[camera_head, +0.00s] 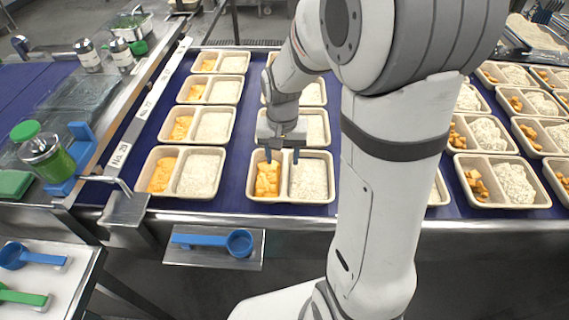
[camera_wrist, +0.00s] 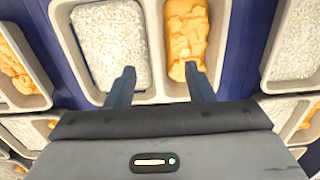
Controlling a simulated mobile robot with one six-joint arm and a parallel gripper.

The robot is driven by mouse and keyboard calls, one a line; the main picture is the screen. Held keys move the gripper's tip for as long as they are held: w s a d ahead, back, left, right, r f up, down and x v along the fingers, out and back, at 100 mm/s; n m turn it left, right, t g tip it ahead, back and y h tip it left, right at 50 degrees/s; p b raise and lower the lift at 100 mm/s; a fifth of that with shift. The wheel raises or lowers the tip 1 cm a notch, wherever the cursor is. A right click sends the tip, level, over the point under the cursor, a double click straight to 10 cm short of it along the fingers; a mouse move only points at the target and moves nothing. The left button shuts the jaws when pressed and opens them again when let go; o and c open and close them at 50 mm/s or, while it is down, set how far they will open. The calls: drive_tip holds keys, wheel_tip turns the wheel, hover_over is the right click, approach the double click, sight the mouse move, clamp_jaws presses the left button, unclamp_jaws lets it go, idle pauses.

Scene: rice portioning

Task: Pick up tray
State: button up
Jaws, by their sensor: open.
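A cream two-compartment tray (camera_head: 291,199) stands at the front edge of the blue belt, with orange pieces in its left compartment and white rice in its right. My gripper (camera_head: 282,158) is open above this tray's far side, its two dark fingers pointing down and spread apart. In the wrist view the same tray (camera_wrist: 151,30) fills the top middle, rice on the left and orange food on the right. My gripper (camera_wrist: 163,80) shows there with nothing between its fingers. I cannot tell whether the fingertips touch the tray.
More filled trays (camera_head: 181,172) stand in rows to the left and behind, with further trays (camera_head: 500,183) on the right. A blue scoop (camera_head: 238,243) lies on a small metal shelf in front. A jar with a green lid (camera_head: 48,160) stands at left. Narrow strips of belt separate the trays.

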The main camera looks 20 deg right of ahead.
sight(285, 173)
drive_tip(key=f, duration=0.7)
drive_tip(key=shift+d+f+p, duration=0.3)
drive_tip(key=shift+p, duration=0.05)
drive_tip(key=shift+c, duration=0.4)
clamp_jaws()
wheel_tip(285, 173, up, 10)
drive_tip(key=shift+f+b, duration=0.25)
drive_tip(key=shift+b, duration=0.2)
drive_tip(key=shift+f+b, duration=1.75)
drive_tip(key=shift+f, duration=0.55)
drive_tip(key=shift+d, duration=0.1)
